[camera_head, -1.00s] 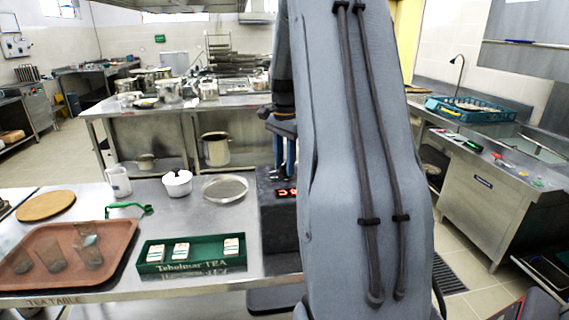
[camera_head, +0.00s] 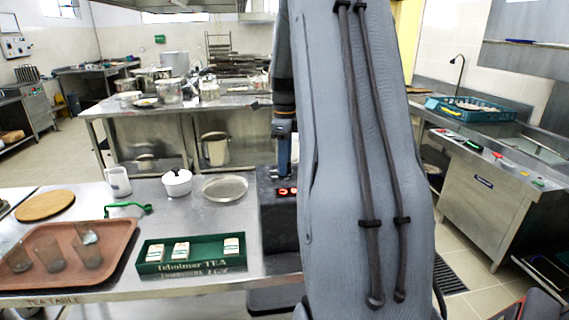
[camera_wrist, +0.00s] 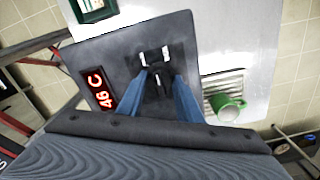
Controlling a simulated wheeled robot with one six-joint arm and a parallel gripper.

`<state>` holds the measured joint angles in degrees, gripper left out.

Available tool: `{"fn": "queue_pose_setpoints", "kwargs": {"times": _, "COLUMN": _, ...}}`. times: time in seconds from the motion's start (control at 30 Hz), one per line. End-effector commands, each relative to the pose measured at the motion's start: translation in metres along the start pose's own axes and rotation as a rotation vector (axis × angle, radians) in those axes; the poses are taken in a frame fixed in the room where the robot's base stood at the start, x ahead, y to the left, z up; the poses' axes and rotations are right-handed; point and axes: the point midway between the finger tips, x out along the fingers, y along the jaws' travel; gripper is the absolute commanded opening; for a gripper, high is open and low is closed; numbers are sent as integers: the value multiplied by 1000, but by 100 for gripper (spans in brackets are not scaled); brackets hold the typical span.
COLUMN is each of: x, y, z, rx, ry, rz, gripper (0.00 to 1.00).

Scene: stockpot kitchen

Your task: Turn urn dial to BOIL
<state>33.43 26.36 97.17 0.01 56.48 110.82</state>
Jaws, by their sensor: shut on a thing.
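The urn is a dark box, partly behind my arm in the head view (camera_head: 280,222), with a red lit display (camera_head: 287,191). In the wrist view its dark top panel (camera_wrist: 110,50) fills the middle, and the display (camera_wrist: 97,90) reads 46 C. The black dial (camera_wrist: 158,86) lies between my blue fingertips, with white marks on the panel just beyond it. My gripper (camera_wrist: 163,80) is shut on the dial; it also shows above the urn in the head view (camera_head: 285,172). The dial's pointer and any BOIL lettering are too small to tell.
A green mug (camera_wrist: 228,105) stands on a grate beside the urn. On the steel table are a green tea box (camera_head: 190,265), a brown tray (camera_head: 60,235) with glasses, a white lidded pot (camera_head: 177,185) and a round metal dish (camera_head: 225,188).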

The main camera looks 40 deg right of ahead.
Motion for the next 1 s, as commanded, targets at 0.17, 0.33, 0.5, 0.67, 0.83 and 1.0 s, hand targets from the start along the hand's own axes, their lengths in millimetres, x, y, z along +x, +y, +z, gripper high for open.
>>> {"fn": "queue_pose_setpoints", "kwargs": {"times": 0.17, "x": -1, "y": -1, "z": 0, "rx": 163, "ry": 0, "rz": -4, "gripper": 10}}
{"fn": "queue_pose_setpoints", "kwargs": {"times": 0.33, "x": -1, "y": -1, "z": 0, "rx": 300, "ry": -1, "rz": -4, "gripper": 10}}
{"fn": "queue_pose_setpoints", "kwargs": {"times": 0.5, "x": -1, "y": -1, "z": 0, "rx": 409, "ry": -1, "rz": -4, "gripper": 10}}
{"fn": "queue_pose_setpoints", "kwargs": {"times": 0.67, "x": -1, "y": -1, "z": 0, "rx": 478, "ry": -1, "rz": -4, "gripper": 10}}
{"fn": "queue_pose_setpoints", "kwargs": {"times": 0.83, "x": -2, "y": -1, "z": 0, "rx": 520, "ry": -1, "rz": -4, "gripper": 10}}
{"fn": "queue_pose_setpoints", "kwargs": {"times": 1.0, "x": -2, "y": -1, "z": 0, "rx": 535, "ry": -1, "rz": -3, "gripper": 10}}
